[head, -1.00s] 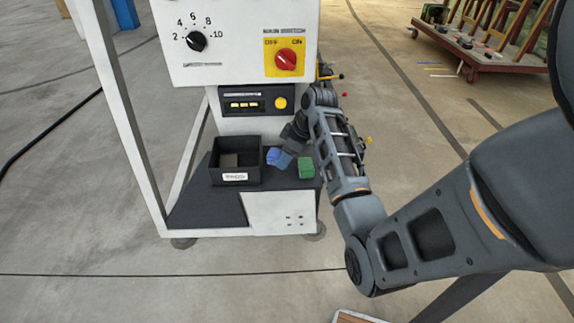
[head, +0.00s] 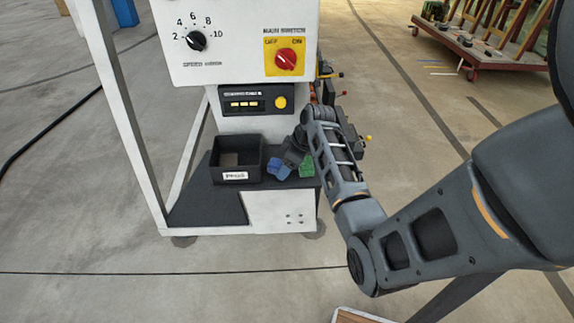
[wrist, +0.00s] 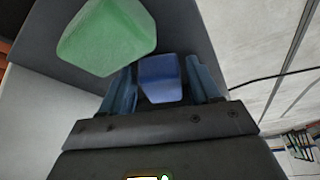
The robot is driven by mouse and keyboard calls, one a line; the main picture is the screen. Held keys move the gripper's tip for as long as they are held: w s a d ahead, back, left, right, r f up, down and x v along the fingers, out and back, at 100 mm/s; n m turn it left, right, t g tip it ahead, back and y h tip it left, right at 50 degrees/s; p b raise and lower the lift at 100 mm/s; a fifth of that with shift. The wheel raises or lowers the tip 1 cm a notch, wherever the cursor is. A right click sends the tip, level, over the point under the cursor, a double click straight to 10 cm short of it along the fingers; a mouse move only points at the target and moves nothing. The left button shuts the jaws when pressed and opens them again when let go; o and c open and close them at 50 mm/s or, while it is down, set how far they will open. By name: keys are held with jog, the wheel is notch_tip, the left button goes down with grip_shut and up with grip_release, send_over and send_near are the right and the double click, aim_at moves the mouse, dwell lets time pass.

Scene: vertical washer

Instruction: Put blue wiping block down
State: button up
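The blue wiping block (wrist: 160,78) sits between the two blue-grey fingers of my gripper (wrist: 162,85) in the wrist view, close to both inner faces. My gripper appears shut on it. In the head view the blue block (head: 273,166) is low at the dark shelf (head: 245,196) of the washer, right of the black bin. I cannot tell whether its underside touches the shelf. A green block (head: 307,167) lies just right of my gripper (head: 281,168), partly hidden by my wrist. In the wrist view the green block (wrist: 107,37) is at the upper left.
A labelled black bin (head: 237,177) with a brownish thing inside stands left of the blue block. The control panel with a red OFF/ON switch (head: 286,59) is above. The shelf's front strip is clear. A red cart (head: 490,55) stands far right.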

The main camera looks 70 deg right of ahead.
jog(key=shift+o, duration=1.2)
jog(key=shift+r, duration=0.1)
jog(key=v, duration=1.2)
jog(key=a+f+t+h, duration=0.1)
jog(key=a+f, duration=0.2)
jog(key=a, duration=0.5)
jog(key=s+a+f+m+t+h, duration=0.1)
jog(key=a+f, duration=0.2)
jog(key=a, duration=0.4)
jog(key=a+f+t+h, duration=0.1)
jog(key=a+f, duration=0.3)
jog(key=a, duration=0.4)
jog(key=s+a+r+t, duration=0.3)
jog(key=s+a+r, duration=0.3)
jog(key=a, duration=0.4)
jog(key=s+a+r+t+y, duration=0.1)
jog(key=s+a+r+t, duration=0.1)
jog(key=s+r, duration=0.3)
jog(key=s+a+r+n+t+y, duration=0.1)
jog(key=s+a+r+t+y, duration=0.1)
jog(key=s+a+r, duration=0.3)
notch_tip(320, 180, up, 3)
jog(key=shift+r, duration=0.15)
